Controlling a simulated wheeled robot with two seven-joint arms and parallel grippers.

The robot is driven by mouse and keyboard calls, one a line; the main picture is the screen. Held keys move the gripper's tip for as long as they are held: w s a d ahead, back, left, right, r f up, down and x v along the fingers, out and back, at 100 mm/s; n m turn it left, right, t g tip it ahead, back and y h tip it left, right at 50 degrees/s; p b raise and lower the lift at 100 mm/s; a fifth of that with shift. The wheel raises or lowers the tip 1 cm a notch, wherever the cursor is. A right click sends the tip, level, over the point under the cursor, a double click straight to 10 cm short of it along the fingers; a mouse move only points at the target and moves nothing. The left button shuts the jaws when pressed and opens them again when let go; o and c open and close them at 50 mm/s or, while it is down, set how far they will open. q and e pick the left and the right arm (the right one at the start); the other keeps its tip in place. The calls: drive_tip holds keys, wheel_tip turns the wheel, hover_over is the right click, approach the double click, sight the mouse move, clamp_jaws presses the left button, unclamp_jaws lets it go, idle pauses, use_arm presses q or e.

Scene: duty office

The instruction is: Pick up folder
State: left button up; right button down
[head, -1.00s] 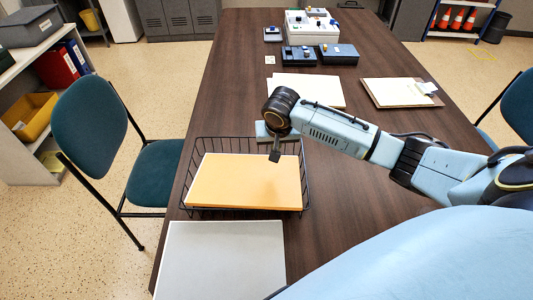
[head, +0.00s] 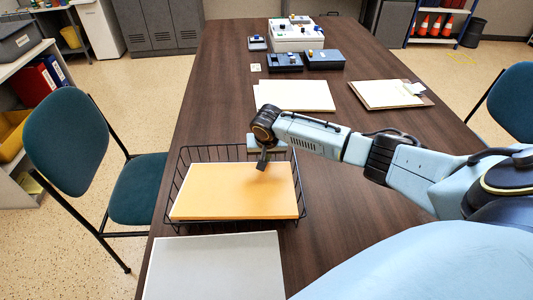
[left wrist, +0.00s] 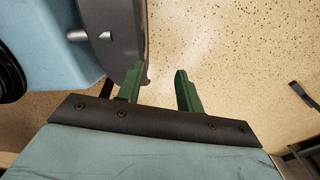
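An orange-yellow folder (head: 235,190) lies flat in a black wire tray (head: 303,200) on the brown table. My right arm reaches in from the right in the head view. Its gripper (head: 262,163) points down over the far right part of the folder. I cannot tell whether it touches the folder, or whether its fingers are apart, as they show small and side-on. My left gripper (left wrist: 158,88) shows only in the left wrist view, with its two green fingers apart and nothing between them, above the speckled floor.
A grey-white sheet or folder (head: 215,265) lies in front of the tray. Papers (head: 295,95), a clipboard (head: 388,93) and several devices (head: 298,38) lie farther back. A teal chair (head: 65,140) stands left of the table. The table right of the tray is partly clear.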

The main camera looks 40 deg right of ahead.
sight(267, 170)
use_arm(q)
drive_tip(key=shift+a, duration=0.25)
